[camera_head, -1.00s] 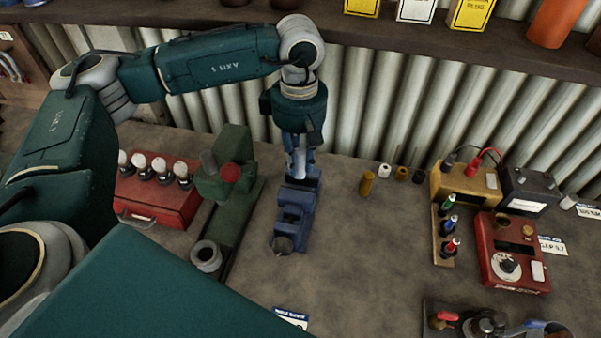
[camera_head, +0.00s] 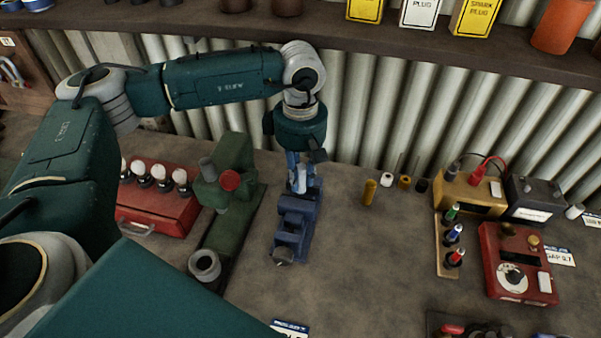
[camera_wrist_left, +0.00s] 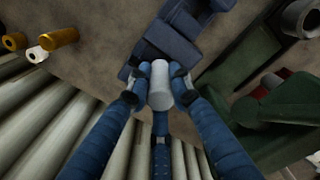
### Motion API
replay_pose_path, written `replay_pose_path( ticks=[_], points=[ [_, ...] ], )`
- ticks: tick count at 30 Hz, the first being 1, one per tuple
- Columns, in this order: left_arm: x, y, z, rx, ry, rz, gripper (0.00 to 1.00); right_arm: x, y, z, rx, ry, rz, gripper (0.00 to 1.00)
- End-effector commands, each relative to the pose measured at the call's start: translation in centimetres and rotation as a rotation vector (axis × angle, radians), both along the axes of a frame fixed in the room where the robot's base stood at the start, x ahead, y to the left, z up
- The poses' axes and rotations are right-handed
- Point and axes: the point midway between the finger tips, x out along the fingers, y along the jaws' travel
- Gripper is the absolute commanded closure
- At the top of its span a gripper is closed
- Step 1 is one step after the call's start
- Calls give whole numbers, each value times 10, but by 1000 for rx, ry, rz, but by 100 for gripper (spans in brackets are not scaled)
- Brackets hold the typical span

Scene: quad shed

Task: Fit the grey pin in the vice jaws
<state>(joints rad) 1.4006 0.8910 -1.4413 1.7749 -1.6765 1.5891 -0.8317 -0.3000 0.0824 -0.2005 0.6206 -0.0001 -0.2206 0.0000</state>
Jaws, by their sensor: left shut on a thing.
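The grey pin (camera_wrist_left: 160,84) is a pale cylinder between the two blue fingers of my left gripper (camera_wrist_left: 159,90); it also shows in the head view (camera_head: 301,180). The gripper (camera_head: 300,184) is shut on it and points down. The blue vice (camera_head: 291,232) stands on the bench directly below and in front of the gripper. In the wrist view the vice (camera_wrist_left: 172,38) lies just beyond the pin. The pin's lower end is hidden, so I cannot tell whether it is between the jaws or above them. My right gripper is not in view.
A green machine (camera_head: 228,235) and a red rack with white-topped plugs (camera_head: 150,215) stand left of the vice. Small cylinders, including a brass one (camera_head: 370,192), stand to the right. A red meter box (camera_head: 515,265) is further right.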

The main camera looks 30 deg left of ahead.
Motion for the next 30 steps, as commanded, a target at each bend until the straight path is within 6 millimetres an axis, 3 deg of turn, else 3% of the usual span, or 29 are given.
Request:
replay_pose_path(
  ticks=[30],
  points=[
    [0,-1,2,0,-2,-1,100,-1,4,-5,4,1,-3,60]
  ],
)
